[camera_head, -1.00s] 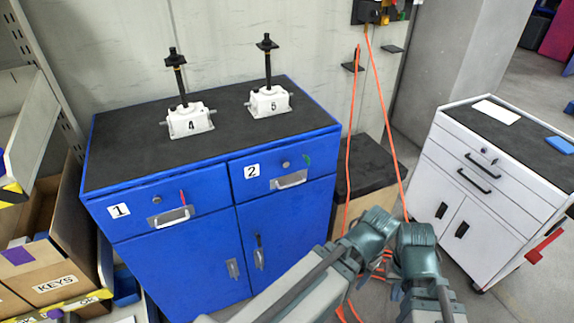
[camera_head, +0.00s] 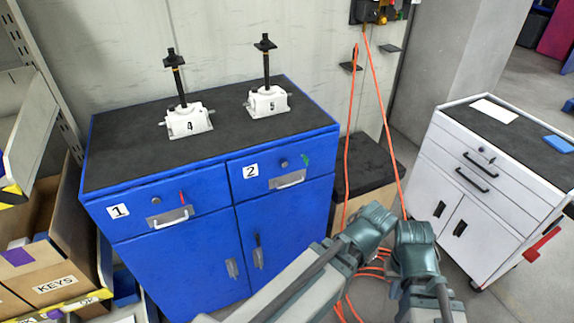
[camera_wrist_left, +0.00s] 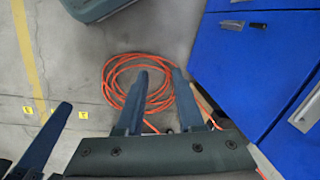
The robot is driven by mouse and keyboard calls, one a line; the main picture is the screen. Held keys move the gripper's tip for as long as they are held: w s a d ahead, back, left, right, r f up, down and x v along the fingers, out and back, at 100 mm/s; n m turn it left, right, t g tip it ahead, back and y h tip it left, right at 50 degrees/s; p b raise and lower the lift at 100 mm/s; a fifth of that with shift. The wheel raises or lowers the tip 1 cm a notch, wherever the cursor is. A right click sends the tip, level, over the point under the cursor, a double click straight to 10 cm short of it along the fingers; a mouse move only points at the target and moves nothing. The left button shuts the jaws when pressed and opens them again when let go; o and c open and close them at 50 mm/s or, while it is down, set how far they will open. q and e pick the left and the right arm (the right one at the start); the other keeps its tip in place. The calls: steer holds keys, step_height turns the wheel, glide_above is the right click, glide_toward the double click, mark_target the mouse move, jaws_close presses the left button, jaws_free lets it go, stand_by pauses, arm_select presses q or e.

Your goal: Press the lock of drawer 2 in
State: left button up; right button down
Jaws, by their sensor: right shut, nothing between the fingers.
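Drawer 2 (camera_head: 262,176) is the upper right drawer of the blue cabinet (camera_head: 180,262). It looks shut and has a white "2" label. Its round grey lock (camera_head: 284,162) sits above the handle (camera_head: 289,179), left of a green mark; how far it stands out cannot be told. My right arm's teal part (camera_head: 416,250) is low in front of the cabinet, right of the lock and well apart from it. Its fingers cannot be made out clearly. My left gripper (camera_wrist_left: 160,92) has its fingers apart and empty, above the floor beside the cabinet.
Two screw jacks, "4" (camera_head: 187,121) and "5" (camera_head: 268,102), stand on the cabinet top. Drawer 1 (camera_head: 150,208) is at left with a red mark. An orange cable (camera_wrist_left: 125,85) lies coiled on the floor. A white cabinet (camera_head: 480,195) stands right.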

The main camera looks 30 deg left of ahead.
arm_select(q)
steer(key=w+a+r+p, duration=0.1)
steer(key=w+a, duration=0.1)
steer(key=w+a+r+t+y, duration=0.1)
steer(key=w+a+r, duration=0.1)
steer(key=w+a+r+y+p, duration=0.1)
steer(key=w+a, duration=0.1)
steer(key=shift+w+r+t+p, duration=0.2)
steer(key=shift+r+t+p, duration=0.1)
steer(key=c, duration=0.5)
steer(key=w+a+r+t+y+p, duration=0.1)
steer(key=w+a+r, duration=0.2)
steer(key=w+a+r+m+y+p, duration=0.1)
steer(key=w+a+r, duration=0.1)
steer(key=a+r, duration=0.1)
steer(key=w+a+r+t+y+p, duration=0.1)
steer(key=w+a+r+y, duration=0.1)
steer(key=a, duration=0.3)
steer(key=shift+w+r+m+t+p, duration=0.3)
steer(key=shift+w+r+m+p, duration=0.15)
steer(key=shift+w, duration=0.4)
jaws_close()
steer(key=shift+w+a+r+y, duration=0.2)
steer(key=shift+a+r+y, duration=0.05)
steer(key=shift+a+y, duration=0.1)
